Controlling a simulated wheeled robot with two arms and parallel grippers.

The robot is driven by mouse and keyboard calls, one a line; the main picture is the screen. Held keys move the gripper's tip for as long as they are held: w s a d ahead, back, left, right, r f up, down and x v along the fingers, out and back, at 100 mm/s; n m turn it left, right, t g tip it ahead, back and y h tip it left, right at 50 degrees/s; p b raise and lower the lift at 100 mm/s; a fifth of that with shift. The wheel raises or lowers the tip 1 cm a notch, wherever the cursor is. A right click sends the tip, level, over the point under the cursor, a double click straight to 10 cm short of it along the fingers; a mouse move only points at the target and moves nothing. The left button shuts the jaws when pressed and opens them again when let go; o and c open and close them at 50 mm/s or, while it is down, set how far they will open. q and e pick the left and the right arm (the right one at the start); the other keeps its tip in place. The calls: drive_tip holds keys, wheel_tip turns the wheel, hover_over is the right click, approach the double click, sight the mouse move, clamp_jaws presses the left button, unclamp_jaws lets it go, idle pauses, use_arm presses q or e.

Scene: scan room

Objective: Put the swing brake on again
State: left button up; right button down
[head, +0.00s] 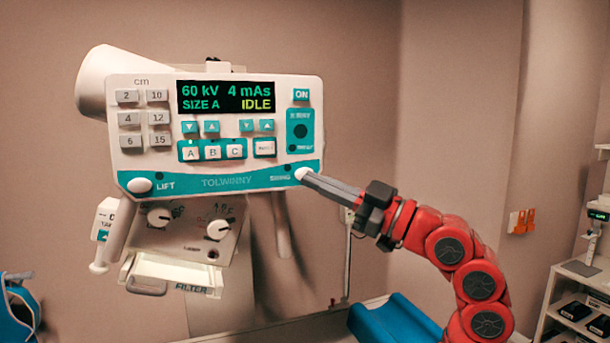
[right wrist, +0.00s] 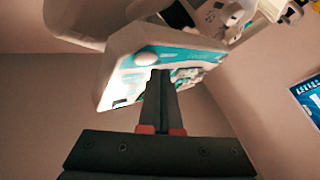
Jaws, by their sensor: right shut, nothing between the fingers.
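The x-ray head's control panel (head: 220,130) faces me in the head view, with a screen (head: 226,97) reading 60 kV, 4 mAs, SIZE A and IDLE. A white round knob (head: 301,174) sits at the panel's lower right corner, beside a partly covered label that seems to read SWING. A matching knob (head: 139,185) sits by the LIFT label at lower left. My right gripper (head: 308,178) is shut and empty, its tips at the right knob, touching or very close. In the right wrist view the shut fingers (right wrist: 160,75) point at the panel (right wrist: 120,85). My left gripper is not in view.
Below the panel are two collimator dials (head: 218,229) and a FILTER tray (head: 175,275). A blue padded surface (head: 395,318) lies below my right arm. A shelf cart (head: 575,300) stands at the far right.

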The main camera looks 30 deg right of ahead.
drive_tip(key=shift+s+a+p, duration=0.15)
drive_tip(key=shift+s+a, duration=0.05)
drive_tip(key=shift+s, duration=0.6)
drive_tip(key=shift+s+a+p, duration=0.1)
drive_tip(key=shift+s+a, duration=0.05)
drive_tip(key=shift+s, duration=0.7)
drive_tip(key=shift+s+a+p, duration=0.15)
drive_tip(key=shift+s+a, duration=0.05)
drive_tip(key=shift+s, duration=0.6)
